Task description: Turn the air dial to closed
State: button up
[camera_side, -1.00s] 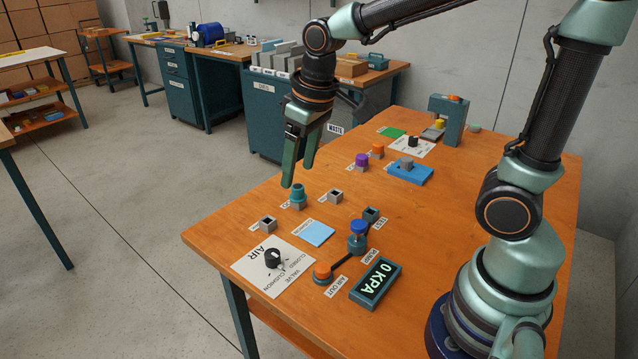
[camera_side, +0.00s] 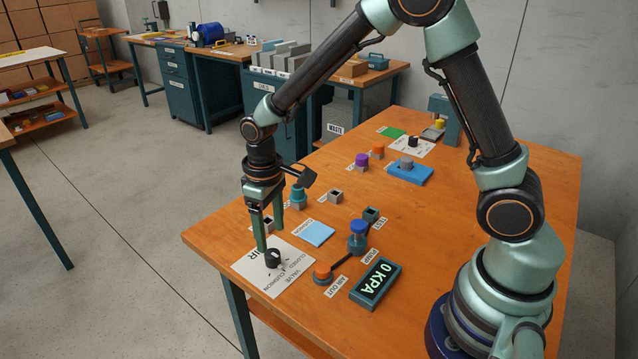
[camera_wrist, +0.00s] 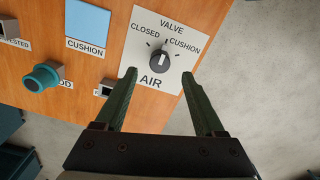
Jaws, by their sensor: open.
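The air dial (camera_side: 273,258) is a black round knob on a white plate (camera_side: 285,281) marked AIR, VALVE, CLOSED and CUSHION. In the wrist view the dial (camera_wrist: 160,62) carries a white mark that runs roughly up and down; CLOSED is printed to its upper left and CUSHION to its upper right. I cannot tell exactly which label the mark points at. My gripper (camera_side: 271,238) points down above the plate near the dial. In the wrist view my gripper (camera_wrist: 159,72) is open, its green fingers on either side of the dial's line, apart from it and empty.
A display (camera_side: 376,283) reads 0 KPA. A blue-topped pump (camera_side: 358,238), an orange knob (camera_side: 322,270) at AIR OUT, a light blue cushion (camera_side: 314,233) and a teal fitting (camera_side: 298,194) stand nearby. The table edge is close beyond the plate.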

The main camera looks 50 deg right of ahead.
aim_at(273, 253)
notch_tip(273, 253, down, 6)
jog(key=shift+r, duration=0.1)
dwell(0.4)
grip_shut()
jog(key=shift+n, duration=0.3)
jog(key=n, duration=1.1)
jog(key=shift+d, duration=0.1)
jog(key=shift+n, duration=0.3)
